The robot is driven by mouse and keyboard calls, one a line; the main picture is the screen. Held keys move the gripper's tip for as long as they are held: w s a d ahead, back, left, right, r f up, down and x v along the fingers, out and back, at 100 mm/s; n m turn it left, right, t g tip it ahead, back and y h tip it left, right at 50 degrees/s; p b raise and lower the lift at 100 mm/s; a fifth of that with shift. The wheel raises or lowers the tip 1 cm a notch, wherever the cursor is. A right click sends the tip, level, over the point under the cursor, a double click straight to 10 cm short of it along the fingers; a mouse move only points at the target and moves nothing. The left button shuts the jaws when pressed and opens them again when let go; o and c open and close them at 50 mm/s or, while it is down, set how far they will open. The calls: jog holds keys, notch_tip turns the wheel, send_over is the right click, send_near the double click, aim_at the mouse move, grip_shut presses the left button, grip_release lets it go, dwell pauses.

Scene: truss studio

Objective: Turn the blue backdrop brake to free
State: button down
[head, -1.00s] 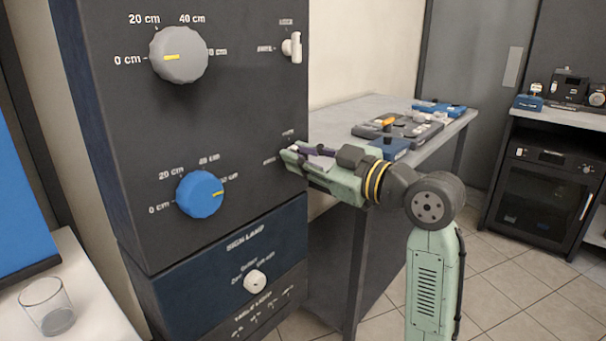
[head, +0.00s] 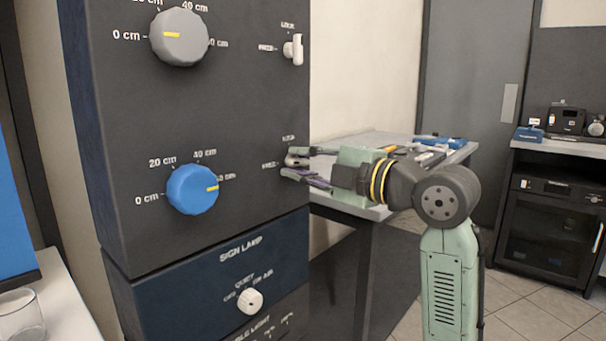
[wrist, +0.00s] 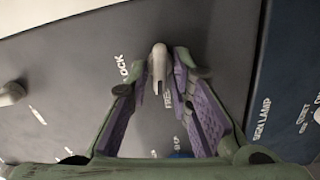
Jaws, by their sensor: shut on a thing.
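The lower brake knob, a small pale bar-shaped handle (wrist: 158,62), sits on the dark panel with LOCK and FREE printed beside it. It lies between the tips of my gripper (wrist: 166,72), which is shut on it. In the head view my gripper (head: 299,166) reaches the panel from the right, its fingers hiding most of the knob. Exactly which label the handle points at is unclear. The blue height dial (head: 192,189) is left of it on the same panel, its yellow mark toward the right. The blue backdrop (head: 17,200) shows at the far left.
A similar white brake knob (head: 293,49) and a grey dial (head: 179,37) are higher on the panel. The sign lamp knob (head: 249,300) is below. A grey table (head: 375,142) with devices stands behind my arm. A glass (head: 20,314) stands at lower left.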

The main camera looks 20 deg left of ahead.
jog(key=shift+f+n+b, duration=0.1)
jog(key=shift+n+b, duration=0.35)
jog(key=shift+n, duration=0.65)
jog(key=c, duration=1.7)
grip_release()
jog(key=v, duration=1.2)
jog(key=shift+d, duration=0.1)
